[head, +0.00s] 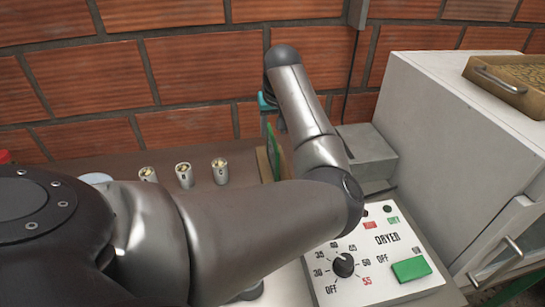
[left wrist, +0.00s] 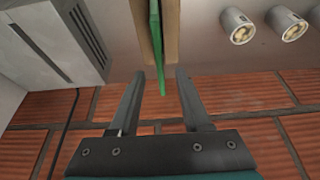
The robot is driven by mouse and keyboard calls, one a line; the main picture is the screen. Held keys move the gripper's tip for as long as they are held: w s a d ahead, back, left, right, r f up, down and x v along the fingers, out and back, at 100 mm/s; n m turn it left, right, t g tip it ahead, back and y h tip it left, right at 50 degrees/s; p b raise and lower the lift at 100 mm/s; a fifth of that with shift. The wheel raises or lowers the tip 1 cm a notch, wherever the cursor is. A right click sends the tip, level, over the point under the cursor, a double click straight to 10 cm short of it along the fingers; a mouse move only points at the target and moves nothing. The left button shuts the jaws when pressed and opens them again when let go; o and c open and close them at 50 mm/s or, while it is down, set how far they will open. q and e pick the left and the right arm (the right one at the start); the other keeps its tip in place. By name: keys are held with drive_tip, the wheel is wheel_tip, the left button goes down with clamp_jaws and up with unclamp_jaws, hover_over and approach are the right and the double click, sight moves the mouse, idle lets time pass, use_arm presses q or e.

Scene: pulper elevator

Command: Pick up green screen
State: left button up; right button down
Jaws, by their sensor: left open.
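The green screen (left wrist: 155,40) is a thin upright panel seen edge-on in the left wrist view, standing in a wooden holder (left wrist: 172,30). In the head view a sliver of the green screen (head: 274,152) shows just left of my forearm, and the rest is hidden. My left gripper (left wrist: 160,82) is open, with one finger on each side of the screen's edge and visible gaps between. In the head view the left gripper (head: 271,122) is mostly hidden behind my arm. My right gripper is not in view.
Several small metal cups (head: 184,174) stand left of the screen. A grey box (head: 365,152) is on the right, beside a white cabinet (head: 450,120) with a wooden tray (head: 510,82) on top. A dryer control panel (head: 375,265) is in front. A brick wall (head: 200,75) is behind.

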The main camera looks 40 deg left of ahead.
sight(273, 137)
use_arm(q)
drive_tip(key=b+x, duration=0.1)
drive_tip(key=x, duration=0.4)
drive_tip(key=shift+f, duration=0.2)
drive_tip(key=shift+f+p, duration=0.2)
drive_tip(key=shift+p, duration=0.15)
idle(0.7)
clamp_jaws()
idle(1.3)
